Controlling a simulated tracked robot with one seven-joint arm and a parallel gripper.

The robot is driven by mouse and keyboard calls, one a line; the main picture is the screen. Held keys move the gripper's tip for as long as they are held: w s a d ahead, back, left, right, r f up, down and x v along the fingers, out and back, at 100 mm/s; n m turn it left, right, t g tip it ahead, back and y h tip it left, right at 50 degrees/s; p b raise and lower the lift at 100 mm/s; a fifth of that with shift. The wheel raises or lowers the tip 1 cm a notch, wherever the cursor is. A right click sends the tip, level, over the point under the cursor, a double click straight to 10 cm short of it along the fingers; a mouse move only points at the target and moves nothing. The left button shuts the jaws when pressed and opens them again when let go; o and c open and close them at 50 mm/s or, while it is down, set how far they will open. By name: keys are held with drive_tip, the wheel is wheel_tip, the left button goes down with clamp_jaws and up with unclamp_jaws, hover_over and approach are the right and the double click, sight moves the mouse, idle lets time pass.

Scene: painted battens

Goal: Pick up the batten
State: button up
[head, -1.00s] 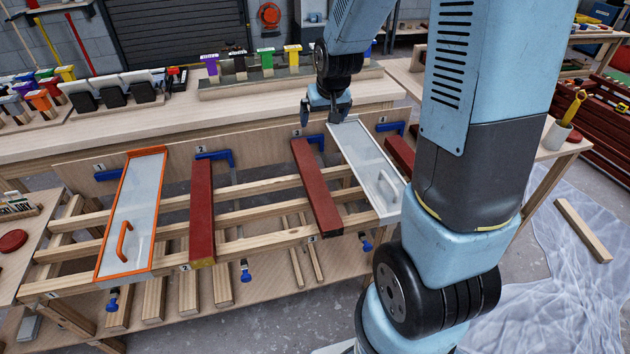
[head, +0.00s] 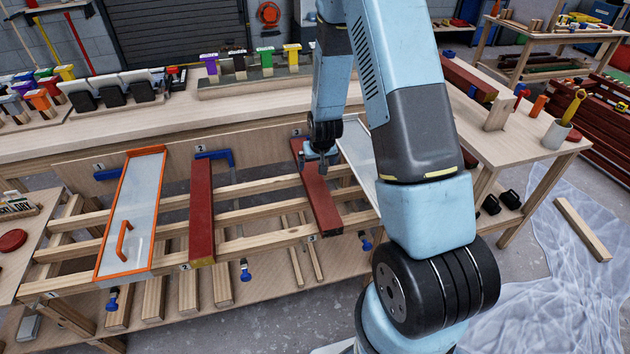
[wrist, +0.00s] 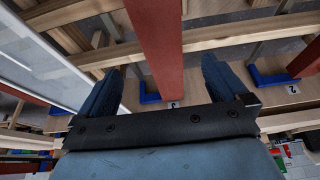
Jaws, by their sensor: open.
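A dark red batten (head: 322,200) lies across the wooden rails at the place marked 3. A second red batten (head: 201,205) lies at the place marked 2. My gripper (head: 321,148) is open over the far part of the batten at 3. In the wrist view, my gripper (wrist: 163,78) has one blue finger to each side of this batten (wrist: 155,40), with gaps between. It is not gripping it. Whether the fingers reach down beside the batten is hard to tell.
An orange-framed panel (head: 134,212) with a handle lies at place 1. A pale framed panel (head: 358,145) lies right of the batten, partly behind my arm. Blue clamps (head: 217,155) stand along the back board. Paint tubs and a rack of coloured tools line the rear bench.

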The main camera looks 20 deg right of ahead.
sight(313, 176)
drive_tip(key=shift+x, duration=5.85)
drive_tip(key=shift+w, duration=0.1)
drive_tip(key=c, duration=1.6)
